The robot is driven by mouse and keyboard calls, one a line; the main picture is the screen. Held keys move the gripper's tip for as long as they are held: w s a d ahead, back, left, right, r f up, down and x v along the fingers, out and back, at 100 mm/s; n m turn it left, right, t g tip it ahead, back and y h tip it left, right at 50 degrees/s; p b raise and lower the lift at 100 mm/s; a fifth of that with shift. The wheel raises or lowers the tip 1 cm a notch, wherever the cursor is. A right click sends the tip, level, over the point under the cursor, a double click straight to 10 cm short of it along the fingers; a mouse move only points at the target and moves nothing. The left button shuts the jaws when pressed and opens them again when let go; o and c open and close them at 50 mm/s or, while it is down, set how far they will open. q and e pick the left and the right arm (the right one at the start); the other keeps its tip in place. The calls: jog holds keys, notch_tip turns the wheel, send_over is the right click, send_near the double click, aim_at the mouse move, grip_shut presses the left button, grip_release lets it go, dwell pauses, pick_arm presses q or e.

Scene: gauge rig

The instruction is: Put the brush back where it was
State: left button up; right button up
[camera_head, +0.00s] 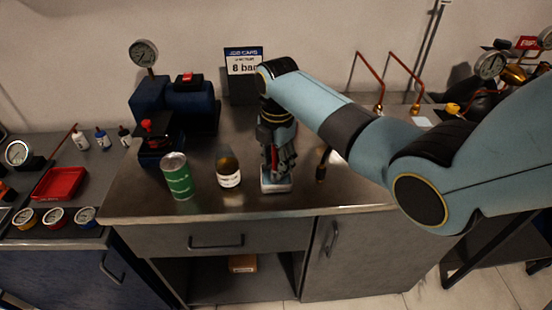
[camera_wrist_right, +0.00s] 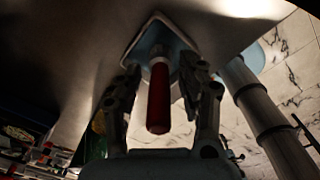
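The brush's red handle (camera_wrist_right: 158,98) stands up from a pale blue block with a white rim (camera_wrist_right: 152,40) in the right wrist view. In the head view this pale block (camera_head: 275,186) rests on the steel bench near its front edge, below my right gripper (camera_head: 274,166). My right gripper (camera_wrist_right: 161,72) points down with a finger on each side of the handle. Narrow gaps seem to show between fingers and handle, so it looks open around it. The gripper hides most of the brush in the head view. My left gripper is not in view.
A brown-and-white jar (camera_head: 228,173) and a green can (camera_head: 177,176) stand left of the gripper. A blue pump with a gauge (camera_head: 181,106) and a sign (camera_head: 243,62) are behind. A red tray (camera_head: 59,184) lies far left. The bench's front edge (camera_head: 240,214) is close.

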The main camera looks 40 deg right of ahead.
notch_tip(320, 180, up, 12)
jog(key=shift+s+r, duration=0.1)
jog(key=shift+r, duration=0.1)
dwell(0.6)
